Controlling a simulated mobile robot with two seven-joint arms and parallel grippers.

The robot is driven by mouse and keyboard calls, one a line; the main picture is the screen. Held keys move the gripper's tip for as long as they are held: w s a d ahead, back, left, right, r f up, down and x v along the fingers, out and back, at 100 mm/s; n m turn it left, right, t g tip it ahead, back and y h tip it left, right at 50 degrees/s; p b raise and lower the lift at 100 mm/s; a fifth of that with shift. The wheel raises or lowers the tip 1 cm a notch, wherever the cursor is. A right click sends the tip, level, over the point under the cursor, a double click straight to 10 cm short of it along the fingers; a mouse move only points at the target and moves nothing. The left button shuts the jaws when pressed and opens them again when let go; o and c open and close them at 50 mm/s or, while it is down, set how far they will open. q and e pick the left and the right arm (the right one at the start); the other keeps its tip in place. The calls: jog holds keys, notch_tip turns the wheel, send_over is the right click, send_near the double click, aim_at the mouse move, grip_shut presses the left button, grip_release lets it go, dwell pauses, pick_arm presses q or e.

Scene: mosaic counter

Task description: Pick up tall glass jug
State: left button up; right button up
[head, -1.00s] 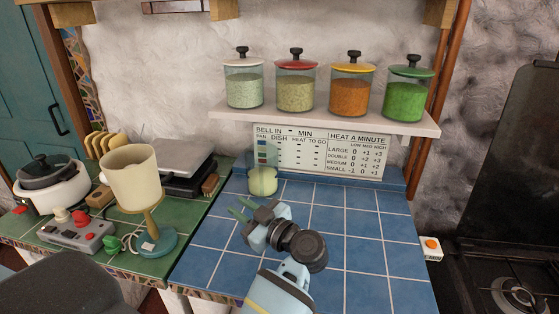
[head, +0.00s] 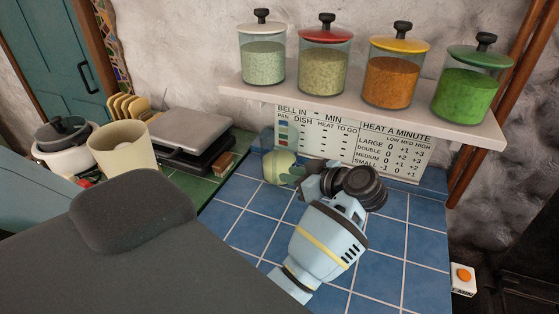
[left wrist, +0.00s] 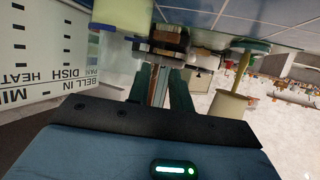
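The tall glass jug (head: 279,166) stands upright on the blue tiled counter near the wall, with pale green contents low inside it. In the left wrist view, which is turned upside down, its pale base and contents (left wrist: 120,13) show at the top left. My left gripper (head: 301,177) is close by the jug's right side in the head view and overlaps its edge. In the left wrist view the two dark green fingers (left wrist: 160,86) are apart, with a gap between them; the jug is left of that gap. Whether a finger touches the glass I cannot tell. My right gripper is not in view.
A shelf (head: 350,108) with several lidded jars hangs above the counter. A printed sign (head: 350,145) is on the wall behind the jug. Blue tiles (head: 385,275) at the right are clear.

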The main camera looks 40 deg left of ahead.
aim_at(278, 160)
pick_arm(q)
jog(key=shift+x, duration=2.95)
jog(key=shift+w, duration=0.1)
grip_shut()
jog(key=shift+r, duration=0.15)
